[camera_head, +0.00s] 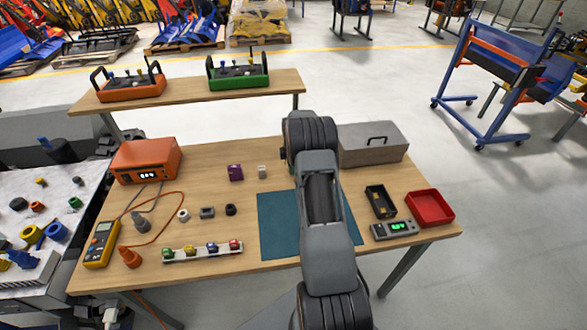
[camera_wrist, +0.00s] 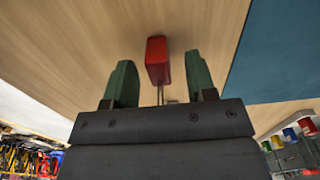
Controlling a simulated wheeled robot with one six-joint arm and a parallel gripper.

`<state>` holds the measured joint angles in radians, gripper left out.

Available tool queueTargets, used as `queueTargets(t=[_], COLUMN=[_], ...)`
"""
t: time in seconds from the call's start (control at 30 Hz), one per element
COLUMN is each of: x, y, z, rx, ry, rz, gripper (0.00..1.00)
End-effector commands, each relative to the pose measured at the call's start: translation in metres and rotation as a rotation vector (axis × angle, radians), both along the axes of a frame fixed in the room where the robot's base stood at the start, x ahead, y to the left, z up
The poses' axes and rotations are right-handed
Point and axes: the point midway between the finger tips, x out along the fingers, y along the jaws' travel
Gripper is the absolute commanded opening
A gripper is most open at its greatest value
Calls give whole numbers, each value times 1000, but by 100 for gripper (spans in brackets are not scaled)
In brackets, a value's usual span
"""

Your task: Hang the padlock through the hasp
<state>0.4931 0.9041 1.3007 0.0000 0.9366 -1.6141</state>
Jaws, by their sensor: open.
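In the wrist view a red block (camera_wrist: 157,58), which looks like the padlock's body, shows between my gripper's fingers. A thin metal rod (camera_wrist: 160,94) runs from its near end. My gripper (camera_wrist: 161,78) is open, with a green finger on each side of the block and a visible gap on both sides. I cannot tell what the block rests on or hangs from. In the head view my arm hides the gripper and the red block. I cannot make out the hasp in either view. A grey box with a handle (camera_head: 380,151) stands behind my arm.
A teal mat (camera_head: 275,215) lies under my arm on the wooden table. A rail with several small coloured pieces (camera_head: 203,254) lies to its left.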

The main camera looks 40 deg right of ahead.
Motion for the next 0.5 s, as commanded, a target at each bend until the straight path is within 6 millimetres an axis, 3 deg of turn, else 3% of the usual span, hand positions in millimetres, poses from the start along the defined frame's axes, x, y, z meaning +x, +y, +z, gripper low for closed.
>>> queueTargets(t=[0.07, 0.5], x=[0, 0], y=[0, 0], z=[0, 0], rx=[0, 0], ry=[0, 0], rz=[0, 0], gripper=[48, 6])
